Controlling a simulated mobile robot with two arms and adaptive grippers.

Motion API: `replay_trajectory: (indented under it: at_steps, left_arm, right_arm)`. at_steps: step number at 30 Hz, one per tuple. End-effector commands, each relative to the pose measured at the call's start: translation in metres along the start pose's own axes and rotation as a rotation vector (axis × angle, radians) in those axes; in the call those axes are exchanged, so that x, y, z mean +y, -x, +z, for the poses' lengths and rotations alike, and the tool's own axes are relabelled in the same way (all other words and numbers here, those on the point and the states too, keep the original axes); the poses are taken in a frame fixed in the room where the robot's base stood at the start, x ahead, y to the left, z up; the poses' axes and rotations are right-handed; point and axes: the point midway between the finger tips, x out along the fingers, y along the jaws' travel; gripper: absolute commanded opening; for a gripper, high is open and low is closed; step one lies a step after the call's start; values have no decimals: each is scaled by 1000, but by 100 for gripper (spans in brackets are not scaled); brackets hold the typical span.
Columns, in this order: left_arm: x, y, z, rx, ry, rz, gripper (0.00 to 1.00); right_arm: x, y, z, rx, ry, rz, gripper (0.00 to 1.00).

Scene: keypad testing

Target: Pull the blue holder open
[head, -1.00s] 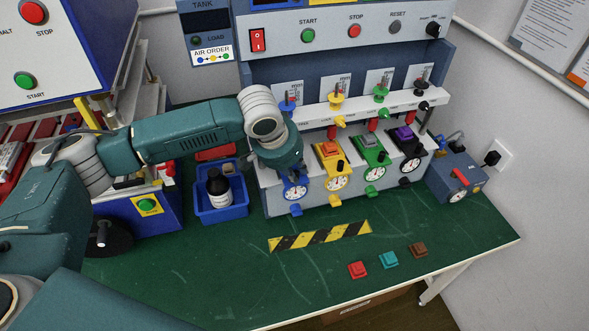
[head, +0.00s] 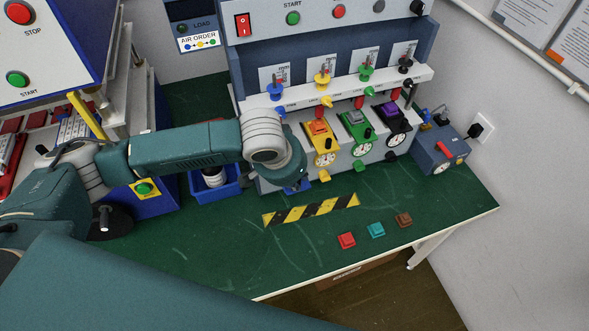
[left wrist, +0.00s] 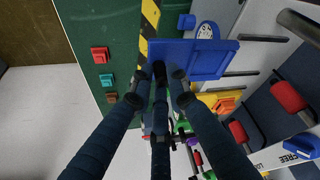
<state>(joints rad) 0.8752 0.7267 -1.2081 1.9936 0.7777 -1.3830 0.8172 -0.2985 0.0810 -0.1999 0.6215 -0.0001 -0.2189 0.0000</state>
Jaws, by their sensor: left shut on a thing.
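The blue holder (left wrist: 205,60) shows in the left wrist view as a flat blue block just beyond my left fingertips. My left gripper (left wrist: 158,84) is shut around the dark handle at its near side; the fingers hide part of the grip. The block appears to stand out from the panel, but how far is unclear. In the head view my left gripper (head: 292,180) is at the left end of the panel, and my wrist hides the holder there. My right gripper is not in view.
A striped strip (head: 311,208) and red (head: 346,240), teal (head: 376,230) and brown (head: 404,219) blocks lie on the green table (head: 245,255). A blue bin (head: 203,191) stands left of the wrist.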

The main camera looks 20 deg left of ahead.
Motion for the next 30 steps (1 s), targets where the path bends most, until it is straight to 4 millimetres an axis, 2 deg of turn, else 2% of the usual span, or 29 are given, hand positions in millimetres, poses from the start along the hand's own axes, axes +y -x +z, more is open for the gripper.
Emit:
replay_trajectory:
  at_steps: [3, 4, 6, 17, 20, 30]
  left_arm:
    - [-1, 2, -4, 10, 1, 0, 0]
    - [-1, 2, -4, 10, 1, 0, 22]
    - [-1, 2, -4, 9, 1, 0, 32]
    - [0, 6, -3, 7, 0, 1, 32]
    - [0, 18, -3, 8, 0, 1, 32]
    - [0, 90, -3, 11, 0, 0, 32]
  right_arm:
    - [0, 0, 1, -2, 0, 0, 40]
    - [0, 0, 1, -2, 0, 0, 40]
    - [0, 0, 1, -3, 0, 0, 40]
    - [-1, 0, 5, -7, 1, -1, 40]
    - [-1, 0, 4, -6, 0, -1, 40]
    - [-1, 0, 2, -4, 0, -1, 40]
